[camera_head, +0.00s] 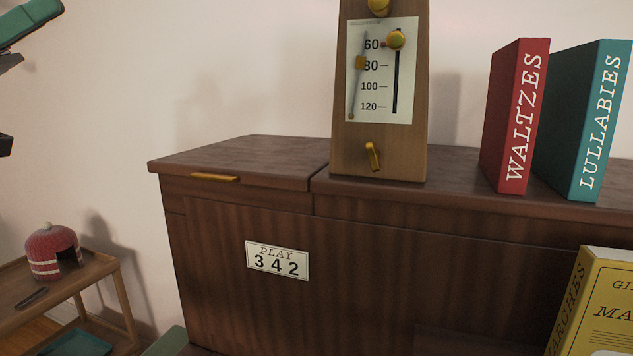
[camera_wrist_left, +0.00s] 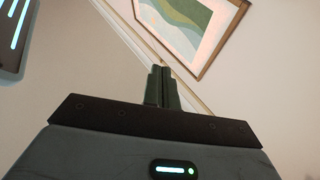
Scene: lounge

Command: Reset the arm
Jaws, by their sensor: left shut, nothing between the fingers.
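My left gripper (camera_wrist_left: 162,72) shows in the wrist view with its two dark fingers together and nothing between them. It points up towards a wall with a framed picture. In the head view my left arm is raised at the upper left edge, and only a dark part of the gripper (camera_head: 5,145) shows there. It is clear of the wooden cabinet (camera_head: 240,235) and touches nothing that I can see. My right gripper is in neither view.
On the cabinet stand a metronome (camera_head: 419,110), a red WALTZES book (camera_head: 515,120) and a teal LULLABIES book (camera_head: 585,120). A yellow book (camera_head: 600,300) is at lower right. A small wooden table (camera_head: 95,268) at left holds a red knitted cosy (camera_head: 50,250). The framed picture (camera_wrist_left: 190,30) hangs high.

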